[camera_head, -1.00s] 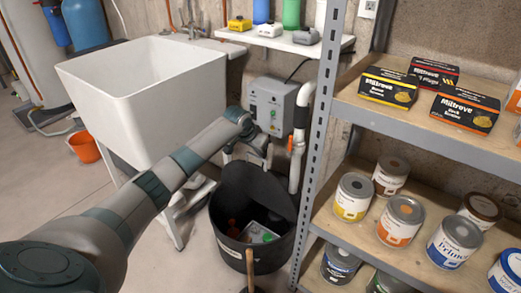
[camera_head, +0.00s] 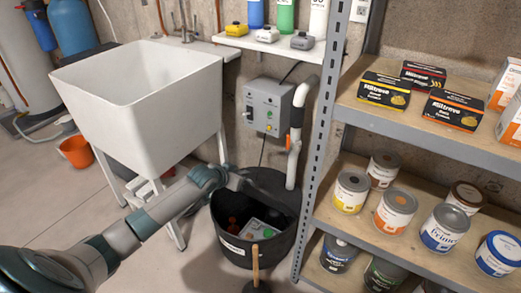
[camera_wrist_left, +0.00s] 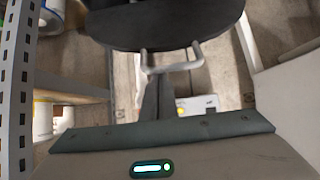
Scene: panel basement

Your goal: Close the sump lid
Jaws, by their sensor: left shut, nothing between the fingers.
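The black round sump tub (camera_head: 228,243) stands on the floor with its mouth partly open. Its black lid (camera_head: 275,187) is raised and tilted at the back of the tub. Orange items and a grey box (camera_head: 262,229) show inside. My left gripper (camera_head: 238,181) is shut and empty at the upper left side of the lid; whether it touches is unclear. In the left wrist view the lid (camera_wrist_left: 165,25) fills the top, with a light grey bracket (camera_wrist_left: 172,67) below it, close to the shut fingers (camera_wrist_left: 158,82). My right gripper is not in view.
The metal shelf (camera_head: 318,150) with cans and boxes stands close on the right. The white sink (camera_head: 140,105) is at the left. A grey control box (camera_head: 266,105) and white pipe (camera_head: 293,160) are behind the tub. A wooden handle (camera_head: 255,265) rises in front.

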